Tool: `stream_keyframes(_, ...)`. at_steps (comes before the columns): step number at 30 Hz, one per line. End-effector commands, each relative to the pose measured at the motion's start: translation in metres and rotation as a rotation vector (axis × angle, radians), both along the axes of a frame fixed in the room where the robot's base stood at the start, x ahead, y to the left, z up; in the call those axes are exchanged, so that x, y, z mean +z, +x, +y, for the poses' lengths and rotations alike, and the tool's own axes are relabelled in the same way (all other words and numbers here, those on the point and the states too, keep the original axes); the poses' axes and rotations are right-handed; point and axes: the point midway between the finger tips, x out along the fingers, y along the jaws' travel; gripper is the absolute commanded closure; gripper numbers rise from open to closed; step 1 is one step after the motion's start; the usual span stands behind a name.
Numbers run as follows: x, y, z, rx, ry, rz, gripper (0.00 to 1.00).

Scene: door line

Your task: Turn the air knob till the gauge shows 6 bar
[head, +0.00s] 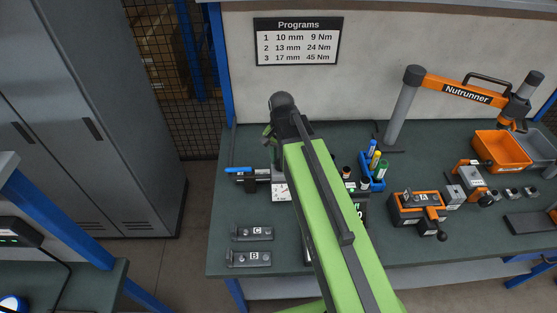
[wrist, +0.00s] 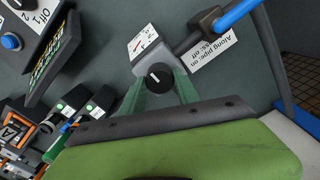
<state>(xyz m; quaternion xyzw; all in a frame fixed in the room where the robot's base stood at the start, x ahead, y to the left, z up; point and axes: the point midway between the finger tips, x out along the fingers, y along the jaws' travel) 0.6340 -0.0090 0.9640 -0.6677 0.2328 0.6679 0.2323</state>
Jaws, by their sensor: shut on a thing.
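The air knob (wrist: 160,77) is a round black knob with a pale mark, below the gauge in the wrist view. My gripper (wrist: 160,84) has its green fingers on both sides of the knob and is shut on it. The gauge (wrist: 143,43) has a white square face with a red mark; its reading is too small to make out. The gauge also shows in the head view (head: 281,192), on the bench left of my arm. In the head view my arm hides the knob and the fingertips.
A blue valve handle (head: 238,170) lies along the pipe, by a label (wrist: 213,50) reading "Along pipe: on". Plates C (head: 252,233) and B (head: 249,258) lie in front. Right of my arm are a blue bottle holder (head: 372,182), an orange fixture (head: 418,208) and the nutrunner (head: 465,92).

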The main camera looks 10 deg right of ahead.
Motion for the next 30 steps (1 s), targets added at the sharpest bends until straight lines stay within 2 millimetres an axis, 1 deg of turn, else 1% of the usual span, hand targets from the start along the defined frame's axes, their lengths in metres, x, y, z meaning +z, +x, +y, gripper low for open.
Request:
stream_keyframes(1, 0.000, -0.002, 0.002, 0.002, 0.006, 0.006, 1.00)
stream_keyframes(2, 0.000, -0.002, 0.002, 0.002, 0.006, 0.006, 0.60)
stream_keyframes(6, 0.000, -0.001, 0.002, 0.002, 0.004, 0.003, 0.41)
stream_keyframes(15, 0.000, 0.000, 0.001, 0.002, 0.002, 0.001, 0.41)
stream_keyframes(20, 0.011, 0.000, 0.001, 0.002, 0.002, 0.001, 0.41)
stream_keyframes(23, 0.025, 0.000, 0.001, 0.002, 0.001, 0.000, 0.41)
stream_keyframes(26, 0.046, 0.000, 0.001, 0.002, 0.002, 0.001, 0.41)
stream_keyframes(30, 0.079, 0.000, 0.001, 0.002, 0.002, 0.001, 0.41)
